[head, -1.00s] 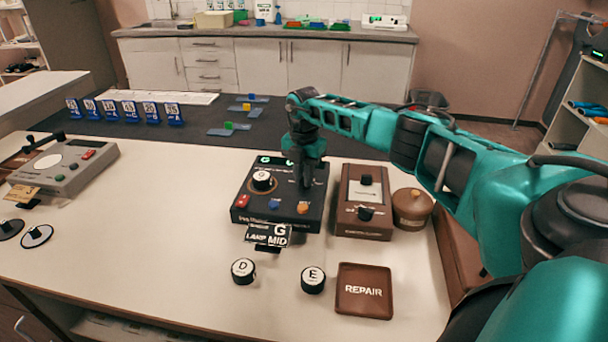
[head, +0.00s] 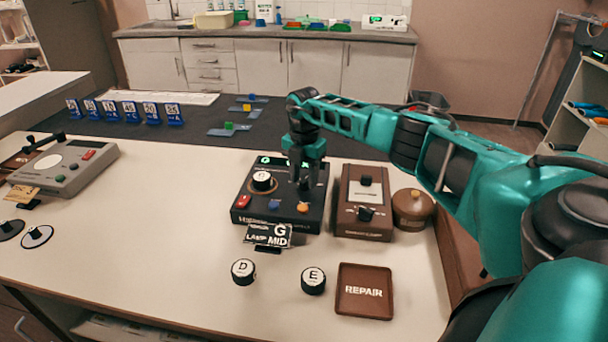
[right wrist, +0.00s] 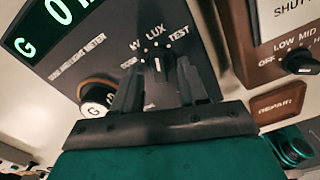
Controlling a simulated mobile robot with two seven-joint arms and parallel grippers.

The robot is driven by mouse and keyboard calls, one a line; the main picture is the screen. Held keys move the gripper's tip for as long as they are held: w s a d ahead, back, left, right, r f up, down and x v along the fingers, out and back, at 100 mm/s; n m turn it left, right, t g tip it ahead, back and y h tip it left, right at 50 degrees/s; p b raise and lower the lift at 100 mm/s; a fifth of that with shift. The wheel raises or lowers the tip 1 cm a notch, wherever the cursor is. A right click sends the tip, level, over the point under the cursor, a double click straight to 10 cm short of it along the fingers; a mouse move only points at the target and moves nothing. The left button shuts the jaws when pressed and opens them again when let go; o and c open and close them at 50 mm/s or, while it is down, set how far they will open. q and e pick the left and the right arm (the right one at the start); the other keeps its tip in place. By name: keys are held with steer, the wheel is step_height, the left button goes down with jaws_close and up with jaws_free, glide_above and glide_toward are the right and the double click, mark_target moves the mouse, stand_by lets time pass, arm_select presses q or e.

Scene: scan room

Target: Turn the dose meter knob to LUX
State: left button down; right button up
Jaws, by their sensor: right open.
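The dose meter (head: 246,207) is a dark box with a green-lit display on the white table; its panel fills much of the right wrist view (right wrist: 75,62). Its small black knob (right wrist: 161,66) has a white mark and sits below the printed labels LUX and TEST. I cannot tell exactly which label the mark points at. My right gripper (head: 305,183) is over the meter's right half, pointing down. In the right wrist view its open fingers (right wrist: 160,78) are on either side of the knob; contact is unclear. My left gripper is not in view.
A brown box with knobs (head: 362,226) stands close on the right, with a round brown pot (head: 412,208) beyond. In front are a card reading LAMP MID (head: 268,235), loose knobs D (head: 243,271) and E (head: 313,280), and a REPAIR tray (head: 364,312).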

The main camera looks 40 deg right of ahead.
mark_target(304, 180)
step_height(304, 180, up, 13)
stand_by(0.6)
steer(key=shift+f, duration=0.1)
stand_by(0.3)
steer(key=shift+s, duration=0.1)
